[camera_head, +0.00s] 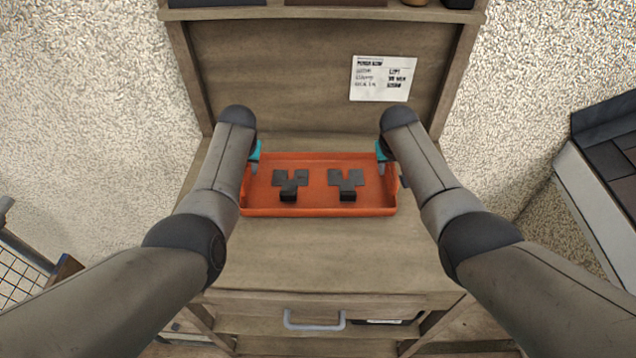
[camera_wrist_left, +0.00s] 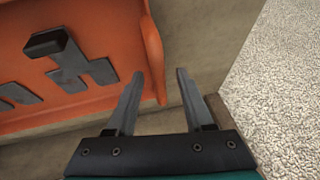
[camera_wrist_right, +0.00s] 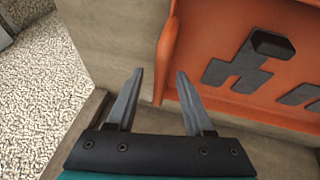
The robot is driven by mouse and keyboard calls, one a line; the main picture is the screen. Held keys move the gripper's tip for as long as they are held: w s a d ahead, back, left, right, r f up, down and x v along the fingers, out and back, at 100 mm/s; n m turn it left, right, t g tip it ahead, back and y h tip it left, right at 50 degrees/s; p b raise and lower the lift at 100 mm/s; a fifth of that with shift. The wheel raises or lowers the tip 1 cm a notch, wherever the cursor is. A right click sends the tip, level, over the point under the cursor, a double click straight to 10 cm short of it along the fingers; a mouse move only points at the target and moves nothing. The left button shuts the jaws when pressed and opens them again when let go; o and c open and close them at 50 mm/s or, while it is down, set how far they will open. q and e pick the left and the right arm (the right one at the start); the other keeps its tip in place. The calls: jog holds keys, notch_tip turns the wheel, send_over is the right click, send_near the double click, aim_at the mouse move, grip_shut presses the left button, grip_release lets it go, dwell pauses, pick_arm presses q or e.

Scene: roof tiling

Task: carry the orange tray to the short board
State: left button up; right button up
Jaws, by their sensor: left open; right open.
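The orange tray (camera_head: 320,207) lies flat on the wooden bench and holds two dark grey flat pieces (camera_head: 290,178) (camera_head: 346,179), each with a black block. My left gripper (camera_head: 252,166) is at the tray's left end, mostly hidden by my arm. In the left wrist view its fingers (camera_wrist_left: 157,72) are open, with the tray's end wall (camera_wrist_left: 154,55) between them. My right gripper (camera_head: 385,164) is at the right end. In the right wrist view its open fingers (camera_wrist_right: 160,72) straddle the end wall (camera_wrist_right: 167,50). I cannot identify the short board.
The wooden bench (camera_head: 320,255) has a back panel (camera_head: 290,75) with a paper note (camera_head: 382,78) and a drawer handle (camera_head: 314,321) in front. A pale structure with dark tiles (camera_head: 608,145) stands at the right. A wire grid (camera_head: 18,275) is at the left.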

pick_arm(q)
jog(key=shift+f, duration=0.1)
pick_arm(e)
jog(key=shift+f, duration=0.15)
pick_arm(q)
grip_shut()
pick_arm(e)
grip_shut()
dwell(1.1)
jog(key=shift+w, duration=0.1)
